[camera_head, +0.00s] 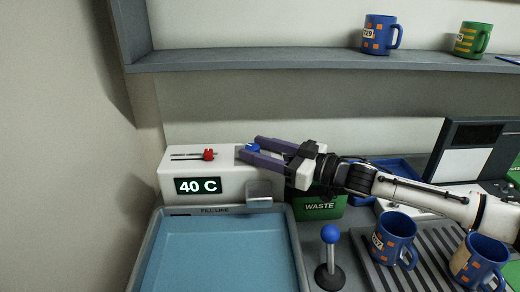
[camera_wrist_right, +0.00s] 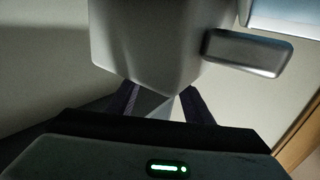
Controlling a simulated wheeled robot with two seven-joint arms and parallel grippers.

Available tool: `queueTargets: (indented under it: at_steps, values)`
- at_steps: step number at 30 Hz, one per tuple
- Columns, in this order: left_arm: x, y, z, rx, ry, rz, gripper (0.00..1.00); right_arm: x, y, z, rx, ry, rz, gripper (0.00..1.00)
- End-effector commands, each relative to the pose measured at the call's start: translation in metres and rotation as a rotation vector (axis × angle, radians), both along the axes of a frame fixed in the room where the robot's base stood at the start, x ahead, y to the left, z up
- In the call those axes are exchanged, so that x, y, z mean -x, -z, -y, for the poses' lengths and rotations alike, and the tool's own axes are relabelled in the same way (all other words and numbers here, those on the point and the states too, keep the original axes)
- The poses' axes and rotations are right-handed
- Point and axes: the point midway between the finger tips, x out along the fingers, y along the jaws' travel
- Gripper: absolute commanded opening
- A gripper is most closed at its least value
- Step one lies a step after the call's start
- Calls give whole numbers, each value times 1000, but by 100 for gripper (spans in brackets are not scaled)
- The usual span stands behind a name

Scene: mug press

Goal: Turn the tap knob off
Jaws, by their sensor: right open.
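The tap unit (camera_head: 225,185) is a white box at the back left with a "40 C" display. The blue tap knob (camera_head: 252,147) is on its top, partly hidden by my gripper. A red slider knob (camera_head: 208,155) is on top further left. My right gripper (camera_head: 249,147) reaches in from the right, open, with a purple finger on either side of the blue knob. I cannot tell whether they touch it. In the right wrist view the fingers (camera_wrist_right: 160,103) point at the white unit (camera_wrist_right: 150,45) and the knob is hidden. My left gripper is out of view.
The grey spout (camera_head: 259,191) overhangs a basin of blue water (camera_head: 222,250). A green waste bin (camera_head: 320,208) stands right of the unit. A blue-topped lever (camera_head: 331,235) and blue mugs (camera_head: 395,238) on a grey rack are at right. A shelf (camera_head: 300,60) with mugs hangs above.

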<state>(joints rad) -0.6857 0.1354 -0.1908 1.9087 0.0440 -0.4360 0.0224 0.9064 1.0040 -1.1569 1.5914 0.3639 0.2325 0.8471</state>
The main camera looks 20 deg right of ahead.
Motion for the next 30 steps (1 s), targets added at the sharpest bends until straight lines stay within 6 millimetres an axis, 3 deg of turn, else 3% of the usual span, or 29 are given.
queueTargets:
  at_steps: [8, 21, 30]
  values:
    - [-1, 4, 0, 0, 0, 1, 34, 11, 2, 11, 1, 2, -2, 46]
    - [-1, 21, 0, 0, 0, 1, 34, 70, 3, 62, 2, 2, -2, 46]
    - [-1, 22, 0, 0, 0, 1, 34, 78, 0, 68, -1, 0, 1, 46]
